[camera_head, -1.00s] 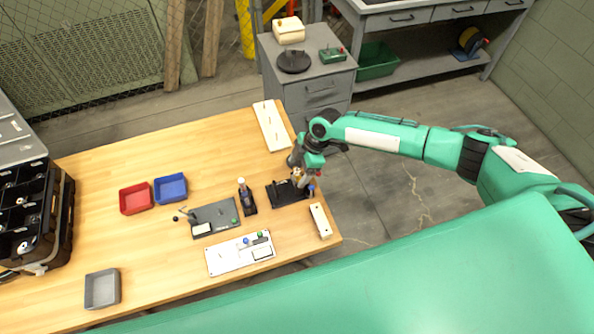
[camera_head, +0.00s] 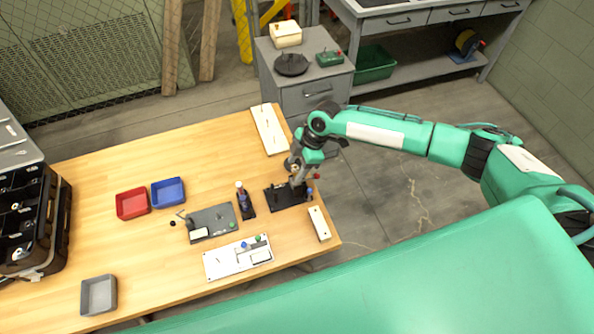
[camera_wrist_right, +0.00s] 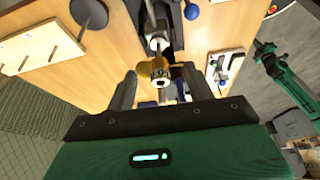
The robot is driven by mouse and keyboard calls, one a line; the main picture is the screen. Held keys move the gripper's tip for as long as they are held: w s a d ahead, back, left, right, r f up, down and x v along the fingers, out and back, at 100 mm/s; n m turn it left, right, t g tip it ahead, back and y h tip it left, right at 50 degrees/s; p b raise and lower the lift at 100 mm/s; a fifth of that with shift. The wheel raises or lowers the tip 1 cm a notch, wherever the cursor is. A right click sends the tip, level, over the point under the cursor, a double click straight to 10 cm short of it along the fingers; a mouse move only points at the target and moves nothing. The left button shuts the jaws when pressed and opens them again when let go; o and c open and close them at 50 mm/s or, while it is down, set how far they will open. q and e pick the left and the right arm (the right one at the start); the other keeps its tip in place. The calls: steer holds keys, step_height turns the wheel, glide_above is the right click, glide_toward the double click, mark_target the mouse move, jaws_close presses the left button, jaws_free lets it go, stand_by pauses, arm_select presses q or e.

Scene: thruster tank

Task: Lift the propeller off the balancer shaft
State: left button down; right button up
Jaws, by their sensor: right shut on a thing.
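The brass-coloured propeller (camera_wrist_right: 153,70) shows between the two fingers in the right wrist view. My right gripper (camera_wrist_right: 157,80) is shut on it, though the contact is hard to see. A silver shaft (camera_wrist_right: 157,28) lies in line with the hub; I cannot tell whether the propeller is still on it. In the head view my right gripper (camera_head: 296,180) points down over the black balancer stand (camera_head: 280,199) near the table's right edge and hides the propeller. My left gripper is not in view.
A bottle in a dark holder (camera_head: 243,200) stands just left of the balancer. A white block (camera_head: 319,223) and a white board (camera_head: 269,130) lie near the right edge. Red (camera_head: 132,203) and blue (camera_head: 168,191) trays lie left. The table's middle back is clear.

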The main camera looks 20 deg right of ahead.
mark_target(297, 167)
step_height(297, 167, up, 17)
steer(key=b, duration=0.4)
